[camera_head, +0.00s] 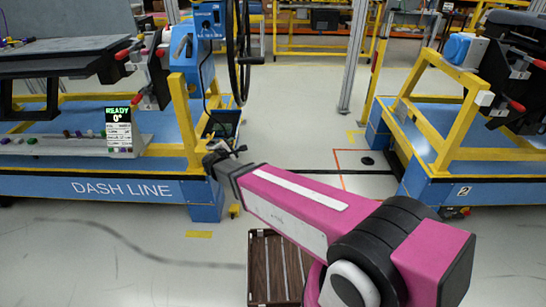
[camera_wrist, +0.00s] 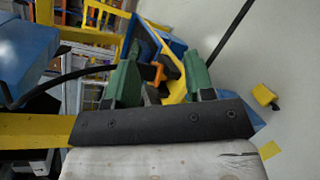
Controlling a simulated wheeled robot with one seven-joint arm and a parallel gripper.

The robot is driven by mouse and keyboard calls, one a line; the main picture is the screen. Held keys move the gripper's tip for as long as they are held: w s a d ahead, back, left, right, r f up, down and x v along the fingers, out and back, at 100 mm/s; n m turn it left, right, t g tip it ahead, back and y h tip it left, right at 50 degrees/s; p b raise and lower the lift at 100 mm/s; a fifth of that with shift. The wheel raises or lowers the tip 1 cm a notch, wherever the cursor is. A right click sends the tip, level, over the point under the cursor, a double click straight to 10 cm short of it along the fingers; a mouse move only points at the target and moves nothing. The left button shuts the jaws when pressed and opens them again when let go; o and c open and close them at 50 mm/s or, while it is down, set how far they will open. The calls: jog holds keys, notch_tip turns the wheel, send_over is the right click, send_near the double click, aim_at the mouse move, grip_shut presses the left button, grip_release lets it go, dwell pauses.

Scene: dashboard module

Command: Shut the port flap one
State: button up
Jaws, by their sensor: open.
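I cannot pick out port flap one with certainty in either view. My gripper (camera_head: 226,152) reaches to the right end of the blue DASH LINE bench (camera_head: 60,187), close to its yellow post. In the wrist view my gripper (camera_wrist: 160,72) shows two green fingers standing apart, with nothing clearly held. An orange part and a dark, blurred area show between and behind the fingers; I cannot tell their distance. A blue box (camera_head: 208,20) with small controls hangs above the bench end.
A small READY screen (camera_head: 118,130) sits on the bench. A slatted brown crate (camera_head: 277,268) is on the floor. Another yellow-framed bench (camera_head: 440,110) stands right, with open floor between.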

jog(key=s+d+f+m+g+h, duration=0.1)
jog(key=s+d+m+g, duration=0.1)
jog(key=d, duration=0.6)
jog(key=s+d+f+m+g, duration=0.1)
jog(key=d+f+m+g, duration=0.1)
jog(key=d+m+g, duration=0.3)
jog(key=shift+s+d+m+g+h, duration=0.3)
jog(key=shift+s+d+m+h, duration=0.1)
jog(key=shift+d, duration=1.85)
jog(key=n+t+y, duration=0.6)
jog(key=n+t, duration=0.5)
jog(key=n, duration=0.1)
send_near(209, 137)
jog(key=w, duration=0.9)
jog(key=w+d, duration=0.1)
jog(key=w, duration=0.2)
jog(key=shift+w+r, duration=0.15)
jog(key=shift+w, duration=0.1)
